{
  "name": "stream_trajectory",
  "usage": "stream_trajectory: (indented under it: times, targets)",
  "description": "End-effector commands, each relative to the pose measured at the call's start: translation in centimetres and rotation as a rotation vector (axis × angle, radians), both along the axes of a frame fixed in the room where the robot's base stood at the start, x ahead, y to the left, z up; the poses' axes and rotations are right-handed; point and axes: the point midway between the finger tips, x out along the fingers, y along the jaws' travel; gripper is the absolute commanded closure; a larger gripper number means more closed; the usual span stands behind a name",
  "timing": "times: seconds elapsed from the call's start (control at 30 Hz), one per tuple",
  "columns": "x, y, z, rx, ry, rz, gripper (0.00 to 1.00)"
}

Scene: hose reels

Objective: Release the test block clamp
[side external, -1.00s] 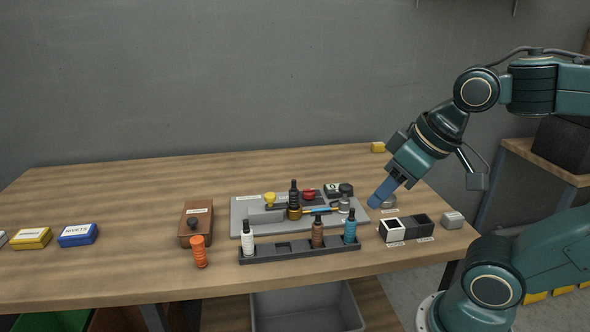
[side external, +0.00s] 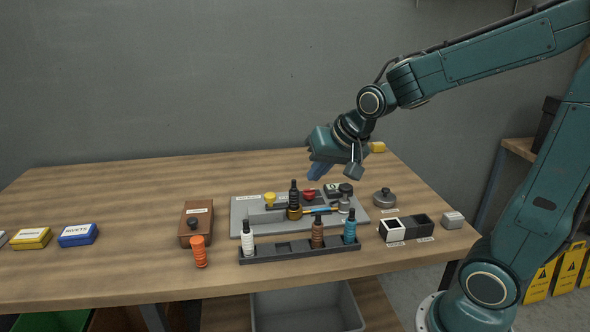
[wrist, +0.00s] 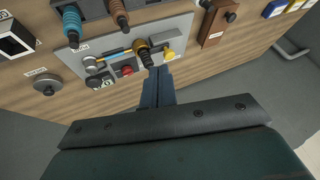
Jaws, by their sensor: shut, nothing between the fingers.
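A grey fixture plate (side external: 240,212) lies on the bench and also shows in the wrist view (wrist: 183,27). On it are a yellow knob (side external: 270,198), a red knob (side external: 309,195), a dark bottle in an amber holder (side external: 294,212), and a silver fitting (side external: 344,204) at the end of a blue and orange rod. I cannot tell which part is the test block clamp. My gripper (side external: 315,173) is shut and empty above the back of the plate, near the red knob. In the wrist view, its fingers (wrist: 158,73) point toward the plate between the red and yellow knobs.
A dark rack (side external: 284,248) holding several bottles stands in front of the plate. A grey round weight (side external: 384,198) and a black-and-white bin (side external: 405,229) are at the right. A brown box (side external: 196,224) and an orange ribbed cylinder (side external: 199,252) are left.

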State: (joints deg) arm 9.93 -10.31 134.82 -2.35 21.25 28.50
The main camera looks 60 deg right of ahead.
Motion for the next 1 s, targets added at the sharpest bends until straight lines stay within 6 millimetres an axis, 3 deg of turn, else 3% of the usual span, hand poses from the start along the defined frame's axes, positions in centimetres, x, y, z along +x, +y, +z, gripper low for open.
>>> stream_trajectory:
  times: [0.2, 0.4, 1.0]
  targets:
    - [3.3, -1.9, -2.2, 0.068, -0.027, -0.126, 1.0]
    - [5.2, -3.1, -3.7, 0.115, -0.053, -0.208, 1.0]
    - [6.0, -3.7, -4.4, 0.136, -0.065, -0.246, 1.0]
